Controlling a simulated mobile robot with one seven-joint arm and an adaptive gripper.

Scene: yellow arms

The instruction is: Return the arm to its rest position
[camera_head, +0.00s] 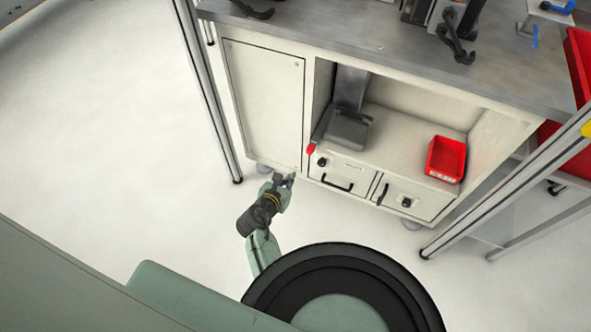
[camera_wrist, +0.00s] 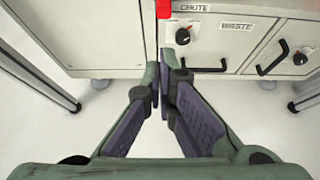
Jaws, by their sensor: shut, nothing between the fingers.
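My gripper (camera_head: 284,180) is low in front of the grey workbench cabinet, near the lower edge between its closed left door and the drawers. In the wrist view my gripper (camera_wrist: 164,62) has its two fingers together, shut with nothing between them. My arm bends down from my base at the bottom of the head view. Part of the arm is hidden behind my own dark round top.
The cabinet (camera_head: 262,100) has drawers labelled chute and waste (camera_wrist: 236,26) with black handles. A red bin (camera_head: 446,159) stands on the open shelf. Metal posts (camera_head: 212,95) stand left and right. The floor (camera_head: 110,150) at left is clear.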

